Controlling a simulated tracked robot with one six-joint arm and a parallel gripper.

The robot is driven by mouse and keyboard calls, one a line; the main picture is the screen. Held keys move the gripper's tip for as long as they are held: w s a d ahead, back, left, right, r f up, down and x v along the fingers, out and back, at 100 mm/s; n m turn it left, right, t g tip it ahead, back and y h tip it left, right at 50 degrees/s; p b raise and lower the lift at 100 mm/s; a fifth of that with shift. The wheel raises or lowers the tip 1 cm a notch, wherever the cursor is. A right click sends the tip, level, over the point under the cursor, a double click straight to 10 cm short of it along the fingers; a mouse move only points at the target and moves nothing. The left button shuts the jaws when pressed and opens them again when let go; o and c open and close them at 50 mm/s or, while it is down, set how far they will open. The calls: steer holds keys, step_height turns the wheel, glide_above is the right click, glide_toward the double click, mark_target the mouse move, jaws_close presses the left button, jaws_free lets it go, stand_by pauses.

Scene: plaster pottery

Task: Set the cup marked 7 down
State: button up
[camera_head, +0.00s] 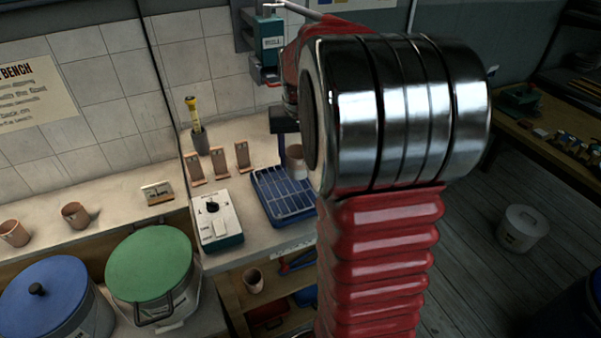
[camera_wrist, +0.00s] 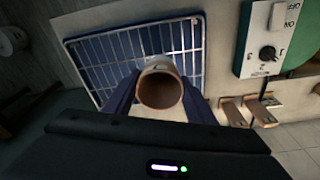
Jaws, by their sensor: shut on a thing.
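My gripper (camera_wrist: 160,97) is shut on a brown clay cup (camera_wrist: 161,88), with one dark finger on each side of it. The cup's open mouth faces the wrist camera, and no number shows on it. In the camera_head view the cup (camera_head: 296,160) shows beneath the dark gripper, partly hidden by my arm. It is over or at the right back part of a blue tray with a wire rack (camera_head: 270,196). The rack (camera_wrist: 85,52) lies behind the cup in the wrist view. I cannot tell whether the cup touches it.
A control box (camera_head: 217,220) with a knob stands left of the rack. Several wooden stands (camera_head: 218,163) are behind it, near a pot holding a yellow-handled tool (camera_head: 198,130). Two cups (camera_head: 75,215) stand on the left shelf. Another cup (camera_head: 253,281) is below the bench. The visible rack is otherwise empty.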

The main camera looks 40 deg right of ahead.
mark_target(298, 172)
steer(key=shift+f, duration=0.95)
steer(key=shift+f, duration=0.1)
steer(key=shift+f, duration=1.75)
steer(key=o, duration=1.1)
steer(key=shift+f, duration=0.1)
steer(key=r, duration=0.8)
steer(key=s+a+r, duration=0.1)
steer(key=r, duration=0.3)
steer(key=shift+s, duration=0.1)
steer(key=shift+r, duration=0.1)
